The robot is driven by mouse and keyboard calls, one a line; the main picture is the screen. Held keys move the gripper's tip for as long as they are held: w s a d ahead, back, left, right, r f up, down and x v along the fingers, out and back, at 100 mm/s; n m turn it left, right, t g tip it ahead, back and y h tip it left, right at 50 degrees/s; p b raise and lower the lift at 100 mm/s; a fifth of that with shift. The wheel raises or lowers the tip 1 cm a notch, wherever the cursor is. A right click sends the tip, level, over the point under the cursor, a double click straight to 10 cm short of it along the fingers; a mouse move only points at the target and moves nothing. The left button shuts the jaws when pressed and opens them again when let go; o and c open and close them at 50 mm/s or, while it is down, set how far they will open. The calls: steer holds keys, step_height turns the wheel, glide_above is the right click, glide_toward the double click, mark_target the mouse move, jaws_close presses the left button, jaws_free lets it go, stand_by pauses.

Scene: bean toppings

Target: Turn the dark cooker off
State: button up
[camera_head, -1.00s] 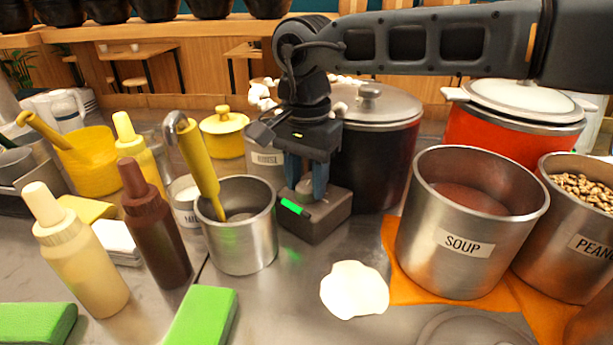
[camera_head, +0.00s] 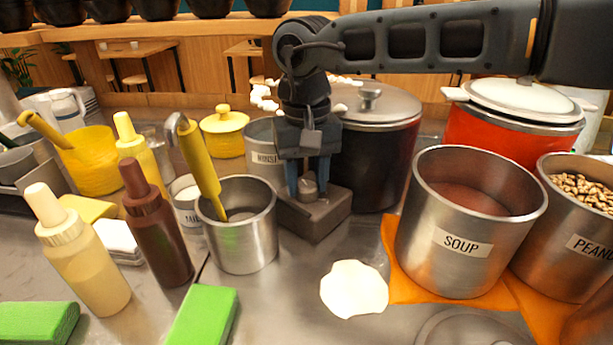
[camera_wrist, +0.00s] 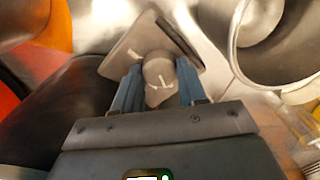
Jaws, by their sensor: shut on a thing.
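The dark cooker (camera_head: 372,160) is a large dark pot with a metal lid, right behind my gripper. A grey-brown control box (camera_head: 318,218) with a round knob (camera_head: 308,187) stands at its front left. My gripper (camera_head: 307,194) points down over the box, its blue fingers shut on the knob from both sides. In the wrist view the knob (camera_wrist: 158,70) shows between the fingers, with pale marks on it and on the box (camera_wrist: 148,38). No green light shows on the box.
A steel pot with a ladle (camera_head: 240,235) stands left of the box. The soup pot (camera_head: 462,245) is at right on an orange cloth. A white blob (camera_head: 354,289) lies in front. An orange cooker (camera_head: 510,130) is behind right.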

mark_target(306, 185)
steer(key=shift+n, duration=0.3)
steer(key=o, duration=1.1)
steer(key=shift+c, duration=0.2)
step_height(306, 185, up, 8)
steer(key=shift+f, duration=0.1)
